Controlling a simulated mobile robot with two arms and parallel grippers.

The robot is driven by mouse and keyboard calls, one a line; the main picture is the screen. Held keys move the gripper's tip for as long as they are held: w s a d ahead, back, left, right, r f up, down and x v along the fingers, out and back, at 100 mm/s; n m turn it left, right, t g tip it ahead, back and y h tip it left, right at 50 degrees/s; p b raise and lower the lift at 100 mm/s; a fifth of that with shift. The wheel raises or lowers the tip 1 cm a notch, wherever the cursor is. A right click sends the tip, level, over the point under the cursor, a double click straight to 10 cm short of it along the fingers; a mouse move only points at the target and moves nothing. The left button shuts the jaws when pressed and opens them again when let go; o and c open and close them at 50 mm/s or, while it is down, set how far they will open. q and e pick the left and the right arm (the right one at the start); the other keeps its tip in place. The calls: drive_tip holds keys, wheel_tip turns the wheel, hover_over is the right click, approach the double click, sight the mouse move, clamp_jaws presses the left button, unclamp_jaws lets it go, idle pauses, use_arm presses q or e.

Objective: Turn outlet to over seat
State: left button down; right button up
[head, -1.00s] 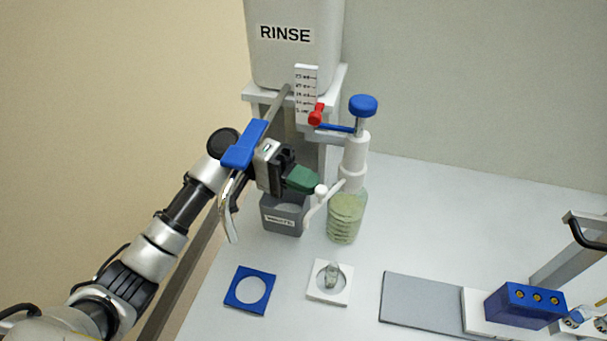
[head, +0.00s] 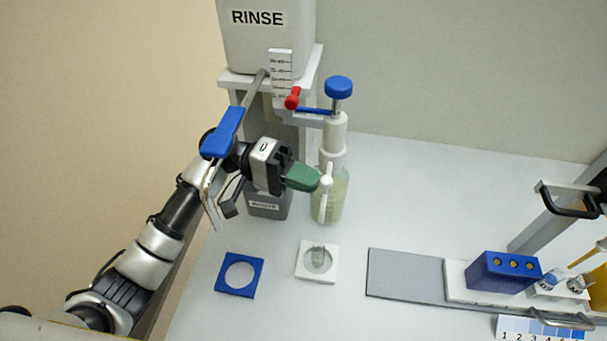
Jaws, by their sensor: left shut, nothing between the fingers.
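A dispenser with a blue knob (head: 338,87) and white body (head: 334,137) sits on a clear bottle (head: 340,190) of pale green liquid. Its white outlet (head: 323,203) now points forward, its tip hanging in front of the bottle, behind the seat in the picture. The white square seat (head: 303,271) has a round recess with a small glass vessel (head: 318,256) in it. My left gripper (head: 314,178), with green fingertips, is shut and empty. Its tips are at the left of the outlet's round white knob and appear to touch it. My right gripper is not in view.
A grey waste container (head: 268,208) stands behind my left gripper, below the RINSE tank (head: 262,35). A blue lever (head: 222,133) is close to my wrist. A blue square ring (head: 222,284) lies left of the seat. A blue block (head: 505,272) stands at right.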

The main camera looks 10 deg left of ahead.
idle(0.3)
use_arm(q)
drive_tip(key=b+v, duration=0.2)
drive_tip(key=v, duration=0.9)
drive_tip(key=shift+s, duration=0.1)
